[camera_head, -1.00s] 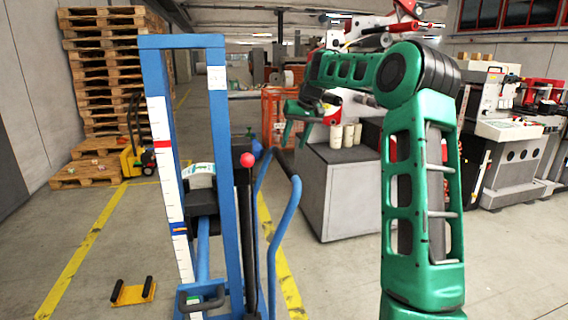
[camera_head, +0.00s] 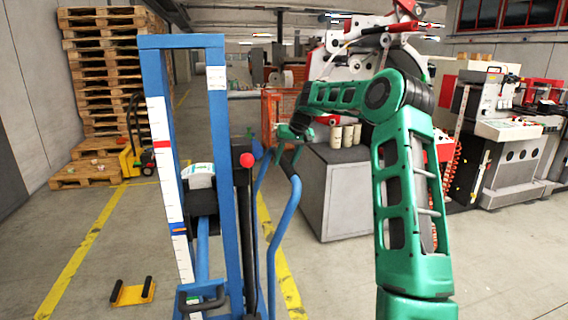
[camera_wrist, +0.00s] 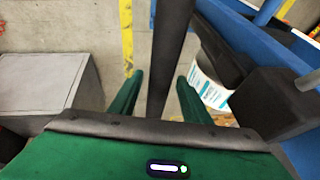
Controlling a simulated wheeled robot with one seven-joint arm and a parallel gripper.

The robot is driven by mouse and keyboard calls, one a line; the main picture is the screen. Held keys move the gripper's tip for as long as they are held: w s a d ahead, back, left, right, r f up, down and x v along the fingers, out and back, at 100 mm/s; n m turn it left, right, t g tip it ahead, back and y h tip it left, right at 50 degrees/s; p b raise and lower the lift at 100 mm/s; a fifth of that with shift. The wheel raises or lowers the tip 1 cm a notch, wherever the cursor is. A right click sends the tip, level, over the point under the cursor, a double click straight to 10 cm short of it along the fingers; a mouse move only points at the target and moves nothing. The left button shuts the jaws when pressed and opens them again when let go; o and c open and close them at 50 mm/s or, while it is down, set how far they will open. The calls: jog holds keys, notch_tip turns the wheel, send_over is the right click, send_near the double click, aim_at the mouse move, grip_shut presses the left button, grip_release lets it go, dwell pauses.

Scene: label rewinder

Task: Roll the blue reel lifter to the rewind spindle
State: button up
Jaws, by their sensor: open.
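The blue reel lifter (camera_head: 219,130) stands upright at the left of the head view, with a tall blue frame, a curved blue handle (camera_head: 279,235) and a red-knobbed lever (camera_head: 246,160). A white reel (camera_head: 199,176) rests on its carriage. My gripper (camera_head: 291,134) is by the top of the handle. In the wrist view my gripper (camera_wrist: 160,92) is open, with a dark grip bar (camera_wrist: 170,45) running between its green fingers. I cannot tell whether they touch it. The reel's labelled side (camera_wrist: 212,88) shows to the right. I cannot make out the rewind spindle clearly.
A grey cabinet (camera_head: 340,190) with white rolls on top stands right of the lifter. Machines (camera_head: 505,130) line the right side. Pallets (camera_head: 100,75) are stacked at the back left. A yellow wheel chock (camera_head: 133,293) lies on the floor at front left.

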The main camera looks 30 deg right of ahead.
grip_shut()
jog(key=shift+d, duration=0.1)
